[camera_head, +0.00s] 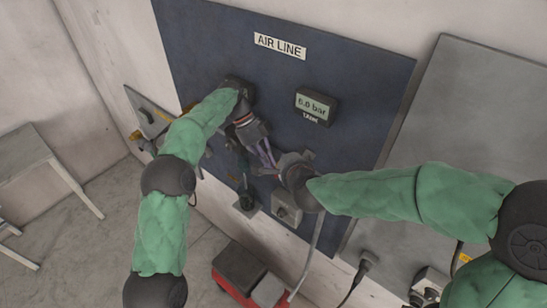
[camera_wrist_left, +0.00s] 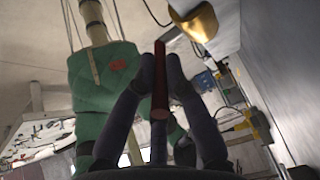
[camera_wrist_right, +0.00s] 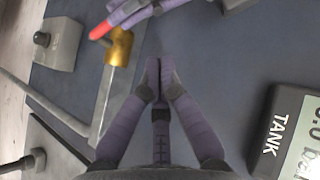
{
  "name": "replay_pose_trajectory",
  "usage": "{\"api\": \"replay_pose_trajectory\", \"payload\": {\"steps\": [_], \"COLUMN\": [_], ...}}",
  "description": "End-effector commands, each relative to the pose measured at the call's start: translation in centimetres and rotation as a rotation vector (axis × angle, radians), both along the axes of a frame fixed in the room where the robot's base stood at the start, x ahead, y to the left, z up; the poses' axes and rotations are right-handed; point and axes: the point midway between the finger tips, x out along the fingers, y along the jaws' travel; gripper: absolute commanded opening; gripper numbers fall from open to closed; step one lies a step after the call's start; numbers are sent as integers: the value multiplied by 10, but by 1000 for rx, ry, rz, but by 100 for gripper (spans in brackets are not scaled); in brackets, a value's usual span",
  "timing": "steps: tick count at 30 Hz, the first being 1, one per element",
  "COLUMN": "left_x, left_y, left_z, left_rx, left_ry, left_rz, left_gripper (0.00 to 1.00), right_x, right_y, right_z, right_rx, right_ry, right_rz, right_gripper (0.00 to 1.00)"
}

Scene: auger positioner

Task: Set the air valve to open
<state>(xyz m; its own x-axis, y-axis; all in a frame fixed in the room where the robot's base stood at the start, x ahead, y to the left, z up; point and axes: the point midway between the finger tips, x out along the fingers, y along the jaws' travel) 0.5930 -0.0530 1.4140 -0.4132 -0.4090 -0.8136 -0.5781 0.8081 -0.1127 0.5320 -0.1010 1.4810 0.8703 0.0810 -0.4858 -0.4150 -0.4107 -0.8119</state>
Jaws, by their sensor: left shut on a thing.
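The air valve shows in the right wrist view as a brass body (camera_wrist_right: 118,46) on a grey pipe, with a red lever handle (camera_wrist_right: 101,30) beside it. In the left wrist view the handle is a dark red bar (camera_wrist_left: 159,85) between the fingers, and the brass body (camera_wrist_left: 200,24) is above right. My left gripper (camera_head: 267,157) is shut on the handle; its purple fingers also show in the right wrist view. My right gripper (camera_wrist_right: 159,68) looks shut and empty, close in front of the panel and apart from the valve. In the head view the grippers largely hide the valve.
The dark blue panel (camera_head: 370,85) carries an AIR LINE sign (camera_head: 280,45) and a TANK gauge (camera_head: 316,106) reading 6.0 bar, close to my right gripper. A grey box (camera_head: 286,210) is below. A red and black machine (camera_head: 240,272) stands on the floor.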

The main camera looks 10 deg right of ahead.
Motion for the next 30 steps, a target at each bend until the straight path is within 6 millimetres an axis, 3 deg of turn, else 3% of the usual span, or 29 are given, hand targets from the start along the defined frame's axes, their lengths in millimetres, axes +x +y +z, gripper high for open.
{"api": "replay_pose_trajectory", "payload": {"steps": [5, 9, 18, 30], "left_x": [1, 1, 1, 1], "left_y": [0, 0, 0, 0], "left_z": [3, 3, 3, 3], "left_rx": [-4, -3, -3, -4], "left_ry": [-4, -5, -5, -5], "left_rz": [1, 1, 1, 2], "left_gripper": [0, 0, 0, 0], "right_x": [23, 30, 38, 39], "right_y": [2, 16, 29, 30], "right_z": [-14, -23, -34, -35], "right_rx": [-2, -2, -1, -1], "right_ry": [3, 1, 0, 0], "right_rz": [0, 3, 0, 0], "right_gripper": [0, 0, 0, 0]}}
